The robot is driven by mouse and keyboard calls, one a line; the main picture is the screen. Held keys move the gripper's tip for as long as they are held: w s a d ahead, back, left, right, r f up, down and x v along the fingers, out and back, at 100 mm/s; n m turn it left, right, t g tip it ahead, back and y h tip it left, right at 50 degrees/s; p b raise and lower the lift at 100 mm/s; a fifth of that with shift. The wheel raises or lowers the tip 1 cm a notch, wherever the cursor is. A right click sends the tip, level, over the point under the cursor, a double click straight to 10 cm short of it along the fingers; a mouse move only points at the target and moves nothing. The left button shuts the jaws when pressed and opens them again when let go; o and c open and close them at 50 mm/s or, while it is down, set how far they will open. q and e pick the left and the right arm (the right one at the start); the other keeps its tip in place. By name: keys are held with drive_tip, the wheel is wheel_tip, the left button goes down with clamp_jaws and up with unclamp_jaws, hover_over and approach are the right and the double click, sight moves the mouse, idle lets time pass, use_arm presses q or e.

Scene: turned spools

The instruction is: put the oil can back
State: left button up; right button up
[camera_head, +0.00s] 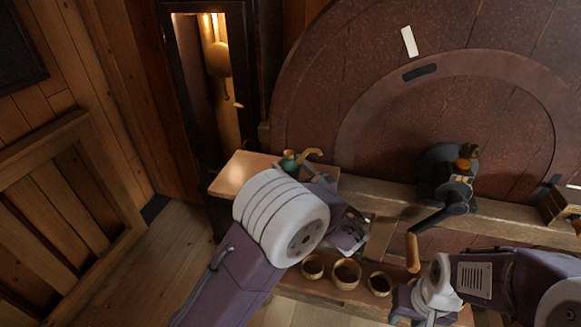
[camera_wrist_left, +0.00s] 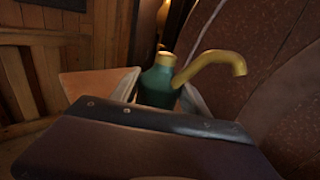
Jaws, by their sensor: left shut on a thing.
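The oil can has a green body (camera_head: 288,162) with a brass cap and a curved brass spout. It is upright at the right part of a small wooden shelf (camera_head: 232,176); I cannot tell whether its base touches the shelf. In the left wrist view the can (camera_wrist_left: 157,86) stands between the pale fingers of my left gripper (camera_wrist_left: 160,100), which is shut on it. The can's lower part is hidden behind the gripper body. In the head view my left wrist hides most of this gripper (camera_head: 310,180). My right gripper (camera_head: 405,303) is at the lower right, its fingers unclear.
Several wooden cups (camera_head: 346,273) stand on a ledge between the arms. A dark crank with a wooden handle (camera_head: 412,252) juts from the large round wooden wheel (camera_head: 320,95). A lit narrow cabinet (camera_head: 207,85) stands behind the shelf. The shelf's left part is bare.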

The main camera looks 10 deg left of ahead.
use_arm(q)
drive_tip(key=o, duration=1.4)
drive_tip(key=shift+c, duration=0.2)
drive_tip(key=shift+r, duration=0.15)
drive_tip(key=v, duration=1.2)
drive_tip(key=shift+b, duration=0.4)
drive_tip(key=shift+f, duration=0.2)
